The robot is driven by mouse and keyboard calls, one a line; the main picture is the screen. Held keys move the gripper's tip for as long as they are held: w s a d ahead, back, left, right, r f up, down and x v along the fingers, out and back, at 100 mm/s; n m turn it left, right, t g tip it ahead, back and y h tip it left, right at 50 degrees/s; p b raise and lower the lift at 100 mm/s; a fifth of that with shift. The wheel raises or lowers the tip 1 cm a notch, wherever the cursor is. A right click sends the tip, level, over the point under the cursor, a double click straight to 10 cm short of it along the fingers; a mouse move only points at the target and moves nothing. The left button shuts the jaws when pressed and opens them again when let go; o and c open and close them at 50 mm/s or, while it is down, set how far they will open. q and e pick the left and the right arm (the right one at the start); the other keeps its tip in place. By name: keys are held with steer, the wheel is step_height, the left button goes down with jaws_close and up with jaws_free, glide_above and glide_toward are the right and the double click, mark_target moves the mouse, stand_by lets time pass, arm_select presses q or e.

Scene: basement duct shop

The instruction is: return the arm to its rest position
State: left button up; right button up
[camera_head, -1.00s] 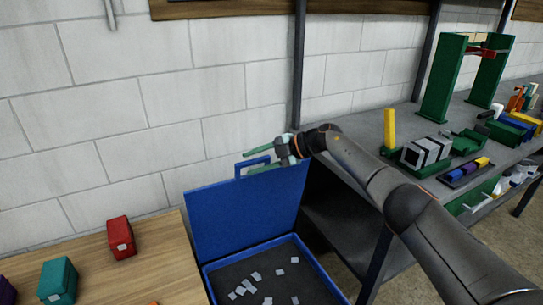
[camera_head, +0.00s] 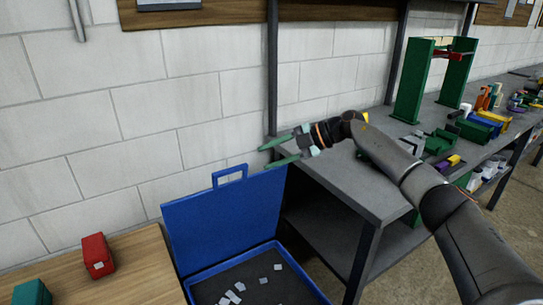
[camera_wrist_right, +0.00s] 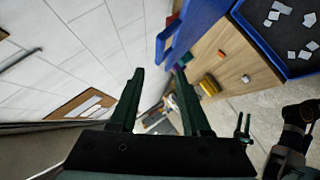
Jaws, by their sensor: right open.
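My right arm comes in from the right in the head view. Its gripper (camera_head: 280,151) has green fingers spread apart with nothing between them. It is in the air in front of the block wall, above and to the right of the handle of the open blue case (camera_head: 222,222). In the right wrist view the two fingers (camera_wrist_right: 160,98) are also apart and empty. My left gripper cannot be made out in the head view. A dark arm part shows at the lower right of the wrist view.
The blue case's lid stands up, and small pale pieces lie on its dark floor. A wooden table (camera_head: 142,262) at left holds a red block (camera_head: 97,256) and a teal block (camera_head: 32,293). A grey workbench (camera_head: 362,194) at right carries a green frame (camera_head: 411,88) and several items.

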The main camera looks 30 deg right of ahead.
steer(key=s+a+f+m+t+y, duration=0.2)
steer(key=s+a+f+m+t, duration=0.1)
steer(key=a+f, duration=0.6)
steer(key=s+a+f+m+t+y, duration=0.1)
steer(key=s+a+f+m+t, duration=0.25)
steer(key=a+f, duration=0.55)
steer(key=s+f+m+g+h, duration=0.1)
steer(key=s+f+m+h, duration=0.2)
steer(key=s+f, duration=0.3)
steer(key=s+f+m+g+h+p, duration=0.1)
steer(key=s+f+m+h, duration=0.3)
steer(key=s, duration=0.8)
steer(key=s+d+f+m+g+h, duration=0.1)
steer(key=s+f+m+g+h, duration=0.1)
steer(key=s+f+m, duration=0.5)
steer(key=s+f+h, duration=0.1)
steer(key=s, duration=0.2)
steer(key=shift+h, duration=0.4)
steer(key=shift+g, duration=0.35)
